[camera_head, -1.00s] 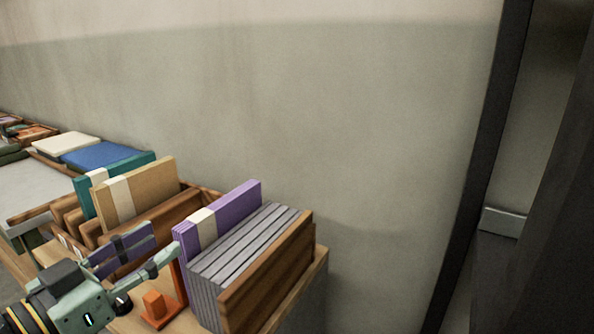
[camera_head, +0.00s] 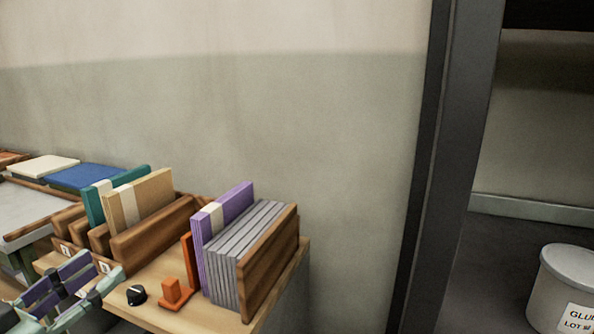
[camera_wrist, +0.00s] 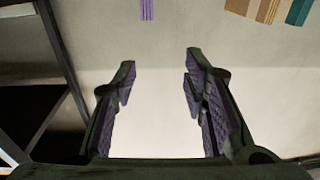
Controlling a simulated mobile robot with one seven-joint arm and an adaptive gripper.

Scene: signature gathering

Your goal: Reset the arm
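My gripper (camera_head: 70,290) is at the lower left of the head view, in front of the wooden table's left part. In the wrist view my gripper (camera_wrist: 160,85) has its two purple-padded fingers apart, with nothing between them. A purple booklet stack (camera_head: 228,215) with a pale band stands upright in a wooden rack, beside several grey boards (camera_head: 250,245). Its purple edge also shows in the wrist view (camera_wrist: 146,9), beyond the fingertips.
Tan (camera_head: 150,196) and teal (camera_head: 95,205) bound stacks stand in another wooden rack. An orange stand (camera_head: 172,291) and a black knob (camera_head: 137,295) sit at the table front. A dark door frame (camera_head: 440,170) and a lidded grey bucket (camera_head: 568,290) are at the right.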

